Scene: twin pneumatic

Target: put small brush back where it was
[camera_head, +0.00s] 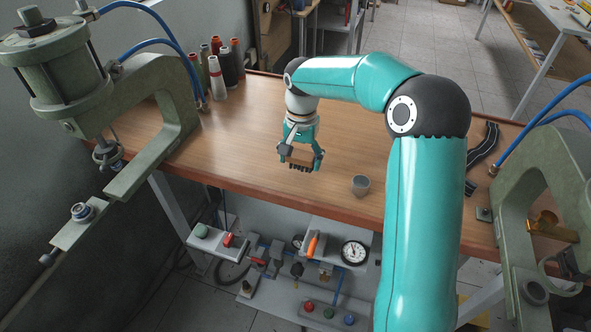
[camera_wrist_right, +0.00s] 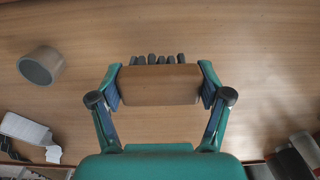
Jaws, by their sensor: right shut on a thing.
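The small brush (camera_wrist_right: 160,85) has a brown wooden block and dark bristle tufts along one edge. In the right wrist view it lies crosswise between the two fingers of my right gripper (camera_wrist_right: 161,88), which is shut on the block's ends. In the head view the brush (camera_head: 301,158) shows in my right gripper (camera_head: 301,162), over the wooden table (camera_head: 240,150). Its bristles point down toward the tabletop. I cannot tell whether they touch it. My left gripper is not in view.
A small grey cup (camera_head: 360,185) stands on the table near its front edge; it also shows in the wrist view (camera_wrist_right: 40,66). Several thread spools (camera_head: 217,78) stand at the back left. Green presses (camera_head: 150,110) flank the table. Dark strips (camera_head: 484,147) lie at right.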

